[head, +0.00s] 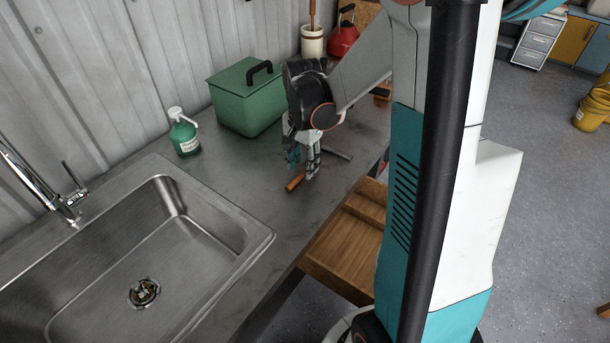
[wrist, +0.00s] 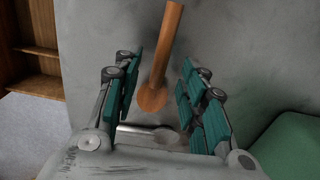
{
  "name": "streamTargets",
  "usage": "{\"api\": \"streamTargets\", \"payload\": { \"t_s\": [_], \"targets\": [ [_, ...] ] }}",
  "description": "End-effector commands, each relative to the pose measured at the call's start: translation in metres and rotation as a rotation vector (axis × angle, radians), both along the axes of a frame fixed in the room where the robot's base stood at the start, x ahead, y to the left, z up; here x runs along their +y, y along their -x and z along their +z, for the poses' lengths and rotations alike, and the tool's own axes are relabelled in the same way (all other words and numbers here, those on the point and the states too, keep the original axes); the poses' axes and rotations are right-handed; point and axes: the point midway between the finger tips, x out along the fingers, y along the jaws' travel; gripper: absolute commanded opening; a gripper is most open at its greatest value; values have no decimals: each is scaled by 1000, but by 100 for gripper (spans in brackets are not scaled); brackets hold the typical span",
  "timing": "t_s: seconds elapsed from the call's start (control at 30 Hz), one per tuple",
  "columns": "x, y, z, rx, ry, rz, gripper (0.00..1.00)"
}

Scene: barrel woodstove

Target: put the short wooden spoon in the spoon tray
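The wooden spoon (head: 295,181) lies on the grey counter. In the wrist view the spoon (wrist: 165,50) runs from the top edge down, with its rounded end between my fingers. My gripper (head: 301,168) points down close over the spoon in the head view. In the wrist view my gripper (wrist: 162,95) is open, its teal finger pads apart on both sides of the spoon, with gaps visible. I cannot pick out a spoon tray for certain; a wooden compartmented unit (head: 345,245) stands below the counter's front edge.
A grey metal utensil (head: 335,152) lies just beyond my gripper. A green lidded box (head: 245,105) stands close behind. A green soap bottle (head: 183,135) and the steel sink (head: 110,260) are to the left. A red kettle (head: 343,40) is at the back.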

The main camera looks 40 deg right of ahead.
Motion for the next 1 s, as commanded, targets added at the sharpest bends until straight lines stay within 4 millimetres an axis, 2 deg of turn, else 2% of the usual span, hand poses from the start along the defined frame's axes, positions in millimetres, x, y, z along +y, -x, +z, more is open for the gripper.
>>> {"api": "streamTargets", "payload": {
  "t_s": [0.03, 0.1, 0.37, 0.47, 0.83, 1.0],
  "targets": [
    [0, 0, -12, 0, 0, 0, 38],
    [0, 0, -19, 0, 0, 0, 38],
    [0, 0, -20, 0, 0, 0, 38],
    [0, 0, -20, 0, 0, 0, 16],
    [0, 0, -19, 0, 0, 0, 16],
    [0, 0, -8, 0, 0, 0, 16]
  ]
}}
